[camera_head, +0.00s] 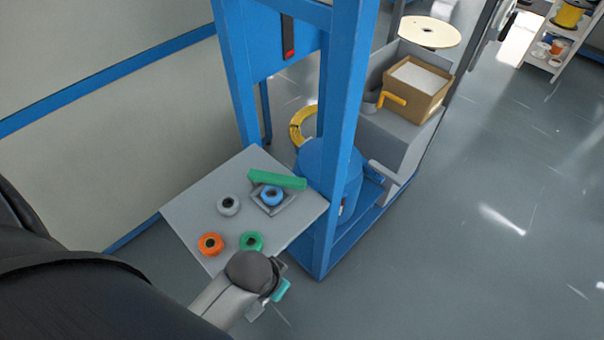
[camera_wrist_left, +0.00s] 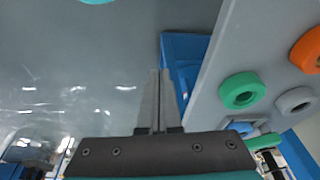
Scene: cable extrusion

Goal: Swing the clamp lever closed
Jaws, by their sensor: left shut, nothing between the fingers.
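A long green bar (camera_head: 290,181) lies at the far edge of a grey tabletop, beside a blue ring (camera_head: 271,195) in a square grey holder (camera_head: 262,206). The bar looks like the clamp lever, but I cannot tell for certain. It also shows small at the lower right of the left wrist view (camera_wrist_left: 264,142). My left gripper (camera_wrist_left: 158,73) is shut and empty, its two fingers together over open floor beside the table. In the head view the left wrist is near the table's front corner, apart from the bar; its fingers are hard to make out there. My right gripper is out of view.
The grey tabletop (camera_head: 190,213) also holds a grey ring (camera_head: 229,205), an orange ring (camera_head: 210,244) and a green ring (camera_head: 251,241). A blue frame post (camera_head: 343,110) stands right of the table. A machine with a cardboard box (camera_head: 427,100) and yellow-orange handle (camera_head: 391,98) stands behind. Floor at right is clear.

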